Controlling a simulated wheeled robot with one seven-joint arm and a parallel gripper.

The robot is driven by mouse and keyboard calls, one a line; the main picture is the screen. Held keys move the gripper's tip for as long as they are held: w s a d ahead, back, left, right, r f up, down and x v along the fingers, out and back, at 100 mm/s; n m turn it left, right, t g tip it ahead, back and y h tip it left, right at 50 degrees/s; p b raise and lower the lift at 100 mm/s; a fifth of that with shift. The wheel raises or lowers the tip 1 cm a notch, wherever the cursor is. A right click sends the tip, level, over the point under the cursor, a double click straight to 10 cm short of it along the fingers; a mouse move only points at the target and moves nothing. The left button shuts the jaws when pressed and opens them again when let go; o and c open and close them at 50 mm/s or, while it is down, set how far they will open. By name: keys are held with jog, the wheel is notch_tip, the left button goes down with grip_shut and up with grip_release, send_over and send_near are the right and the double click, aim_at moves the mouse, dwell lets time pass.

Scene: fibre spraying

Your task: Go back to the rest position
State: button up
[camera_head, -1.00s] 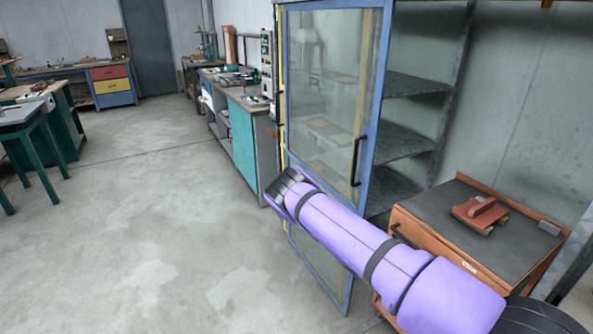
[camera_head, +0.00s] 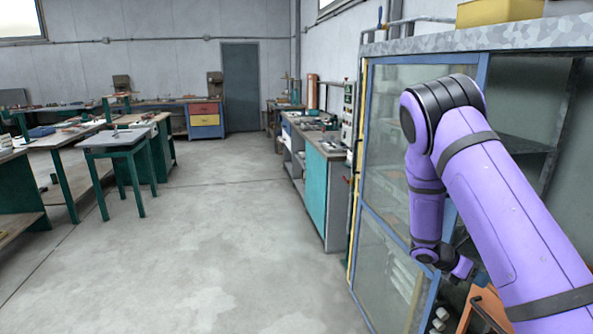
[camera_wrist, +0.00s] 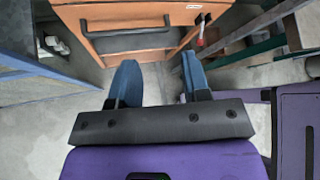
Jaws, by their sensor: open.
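My gripper (camera_wrist: 160,82) is in the wrist view, with two blue fingers apart and nothing between them. It points at the front of an orange drawer cabinet (camera_wrist: 185,40) with a dark bar handle (camera_wrist: 125,38). The fingertips appear apart from the cabinet front. In the head view my purple arm is folded, with its elbow high at the right and its wrist hanging low before the glass-door cabinet (camera_head: 388,88). The fingers are not clear in that view.
The blue-framed cabinet and the orange cabinet (camera_head: 488,306) are close to my arm at the right. A teal workbench (camera_head: 316,190) stands beyond. Green-legged tables (camera_head: 112,152) line the left. The middle floor (camera_head: 205,235) is clear.

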jog(key=s+a+r+m+t+y, duration=0.1)
jog(key=s+a+r+m+y, duration=0.2)
jog(key=r, duration=0.5)
jog(key=s+a+r+m+y, duration=0.1)
jog(key=s+a+r+m, duration=0.2)
jog(key=s+r+m, duration=0.3)
jog(key=s+a+r+m+t+y, duration=0.1)
jog(key=s+a+r+m+y, duration=0.25)
jog(key=r, duration=0.55)
jog(key=s+a+r+m+t+y, duration=0.2)
jog(key=s+a+r+m, duration=0.2)
jog(key=s, duration=0.5)
jog(key=s+a+r+m+t+y, duration=0.2)
jog(key=s+a+r+m, duration=0.3)
jog(key=s, duration=0.4)
notch_tip(320, 180, up, 2)
jog(key=shift+s+a+r+t, duration=0.25)
jog(key=shift+a+t, duration=0.2)
jog(key=shift+t, duration=0.15)
jog(key=shift+d, duration=0.1)
